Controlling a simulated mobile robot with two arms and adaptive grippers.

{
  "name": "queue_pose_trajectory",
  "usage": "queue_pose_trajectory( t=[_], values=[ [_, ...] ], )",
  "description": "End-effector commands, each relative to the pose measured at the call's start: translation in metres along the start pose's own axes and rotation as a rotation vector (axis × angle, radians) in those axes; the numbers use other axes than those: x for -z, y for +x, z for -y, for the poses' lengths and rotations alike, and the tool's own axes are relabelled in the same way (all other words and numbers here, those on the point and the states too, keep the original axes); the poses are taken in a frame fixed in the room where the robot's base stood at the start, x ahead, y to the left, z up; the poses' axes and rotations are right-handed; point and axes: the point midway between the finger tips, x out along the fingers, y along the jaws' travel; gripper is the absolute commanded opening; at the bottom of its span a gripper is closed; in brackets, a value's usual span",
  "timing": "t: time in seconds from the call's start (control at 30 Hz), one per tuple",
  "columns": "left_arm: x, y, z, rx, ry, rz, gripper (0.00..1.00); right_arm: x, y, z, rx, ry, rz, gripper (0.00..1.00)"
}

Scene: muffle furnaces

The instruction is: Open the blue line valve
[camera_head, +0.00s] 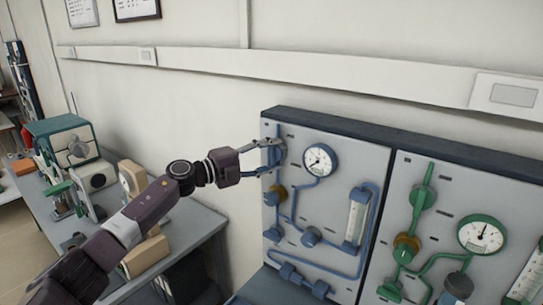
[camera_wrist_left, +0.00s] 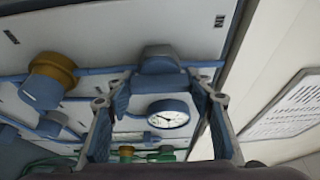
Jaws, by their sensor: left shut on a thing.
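The blue line panel (camera_head: 335,217) stands upright with blue pipes, a gauge (camera_head: 320,160) and knobs. My left gripper (camera_head: 268,157) reaches to its upper left corner, where a blue valve knob (camera_head: 279,153) sits left of the gauge. In the left wrist view, the fingers of my left gripper (camera_wrist_left: 160,82) close around the blue knob (camera_wrist_left: 160,63), one finger on each side. The fingers partly hide the knob in the head view. My right gripper is in neither view.
A brass fitting (camera_head: 276,195) and another blue knob (camera_head: 311,237) sit lower on the blue panel. A green-piped panel (camera_head: 455,230) adjoins on the right. A side table (camera_head: 190,232) with instruments stands left, below my arm.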

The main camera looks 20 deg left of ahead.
Motion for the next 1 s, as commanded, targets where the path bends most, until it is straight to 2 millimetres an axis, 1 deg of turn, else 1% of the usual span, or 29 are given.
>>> queue_pose_trajectory(
  t=[0.1,0.13,0.27,0.53,0.67,0.77,1.0],
  values=[
    [0.0,0.0,-0.002,-0.003,0.005,-0.001,0.24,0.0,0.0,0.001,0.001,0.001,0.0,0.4],
    [0.0,0.0,-0.002,-0.003,0.004,-0.001,0.52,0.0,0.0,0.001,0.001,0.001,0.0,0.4],
    [0.0,0.0,-0.001,-0.002,0.003,-0.001,0.66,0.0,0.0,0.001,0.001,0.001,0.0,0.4],
    [0.0,0.0,-0.001,-0.001,0.001,0.0,0.67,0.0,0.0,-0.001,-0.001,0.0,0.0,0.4],
    [-0.001,-0.007,-0.001,-0.001,0.001,0.001,0.67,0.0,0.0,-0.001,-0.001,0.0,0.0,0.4],
    [-0.001,-0.021,-0.001,-0.002,0.002,0.002,0.67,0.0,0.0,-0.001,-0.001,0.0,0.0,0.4],
    [-0.001,-0.07,-0.003,-0.005,0.002,0.002,0.67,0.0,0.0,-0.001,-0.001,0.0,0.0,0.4]
  ],
)
